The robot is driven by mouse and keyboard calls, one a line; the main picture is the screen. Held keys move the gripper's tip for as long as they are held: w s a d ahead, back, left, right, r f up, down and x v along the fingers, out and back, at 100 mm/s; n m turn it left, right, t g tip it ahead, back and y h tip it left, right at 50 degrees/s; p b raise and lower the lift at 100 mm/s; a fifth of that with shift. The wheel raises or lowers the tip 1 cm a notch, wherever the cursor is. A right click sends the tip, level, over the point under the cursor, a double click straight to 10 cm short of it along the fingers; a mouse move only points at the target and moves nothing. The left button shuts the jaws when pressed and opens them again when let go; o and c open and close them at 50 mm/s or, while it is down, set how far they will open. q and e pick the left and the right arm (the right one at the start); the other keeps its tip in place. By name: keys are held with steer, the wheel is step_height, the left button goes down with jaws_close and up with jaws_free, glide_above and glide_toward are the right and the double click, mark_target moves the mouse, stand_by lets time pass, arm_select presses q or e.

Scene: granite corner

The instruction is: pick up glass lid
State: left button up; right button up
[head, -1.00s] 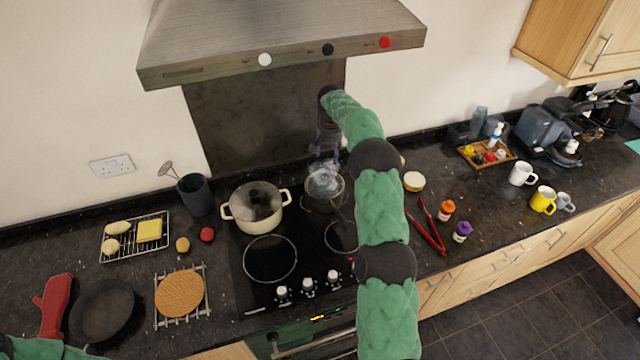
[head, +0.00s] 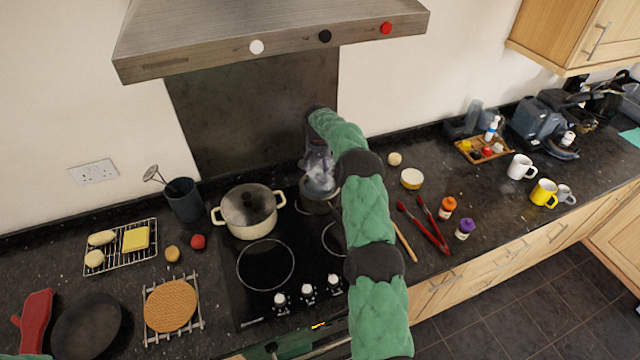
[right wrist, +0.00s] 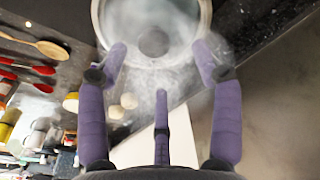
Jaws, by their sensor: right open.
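A steaming saucepan (head: 314,205) stands on the back right of the black hob. In the right wrist view a round, hazy glass lid (right wrist: 120,22) with a grey knob appears to cover it; steam blurs the details. My right gripper (head: 318,168) is just above this pan in the head view, partly lost in steam. In the right wrist view its purple fingers (right wrist: 160,58) are spread apart and empty, with the fingertips near the pan's near rim and the knob beyond them. Contact cannot be told. My left gripper is out of view.
A cream pot (head: 250,210) with a dark-knobbed lid stands close left of the saucepan. The range hood (head: 270,35) hangs above. Red tongs (head: 425,228), a small bowl (head: 411,179) and spice jars (head: 448,207) lie right of my arm.

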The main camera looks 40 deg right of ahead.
mark_target(320, 176)
steer(key=shift+s+f, duration=0.2)
steer(key=shift+f, duration=0.4)
steer(key=f, duration=0.2)
steer(key=f+p, duration=0.1)
steer(key=f, duration=0.1)
steer(key=shift+w+d, duration=0.1)
steer(key=shift+d, duration=0.15)
steer(key=shift+r, duration=0.1)
jaws_close()
